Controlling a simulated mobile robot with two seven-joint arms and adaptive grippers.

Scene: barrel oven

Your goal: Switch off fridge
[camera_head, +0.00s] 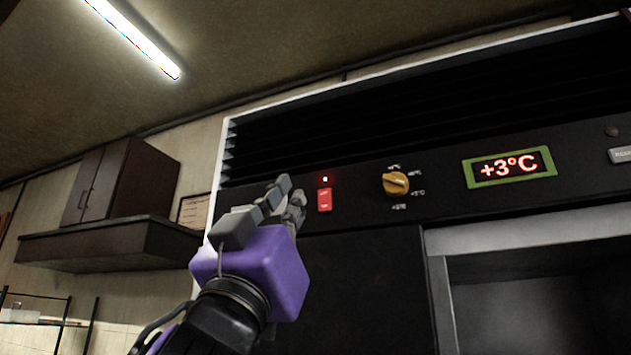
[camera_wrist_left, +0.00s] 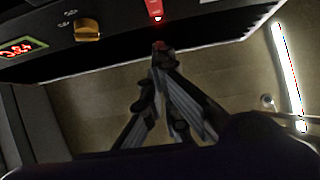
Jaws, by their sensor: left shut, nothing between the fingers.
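The fridge (camera_head: 345,270) has a dark upper panel with a red rocker switch (camera_head: 324,200) and a small lit red light (camera_head: 325,179) just above it. Its green-framed display (camera_head: 509,166) glows +3°C. My left gripper (camera_head: 290,190) is shut and empty, its fingertips just left of the switch in the head view. In the left wrist view the red switch (camera_wrist_left: 154,8) is at the top edge, just beyond the fingertips. I cannot tell whether the fingers touch the panel. My right gripper is not in view.
An orange knob (camera_head: 396,183) sits between the switch and the display. Black vent slats (camera_head: 400,115) run above the panel. A dark wall cabinet (camera_head: 130,180) and shelf are at the left. A ceiling lamp (camera_head: 135,38) is lit.

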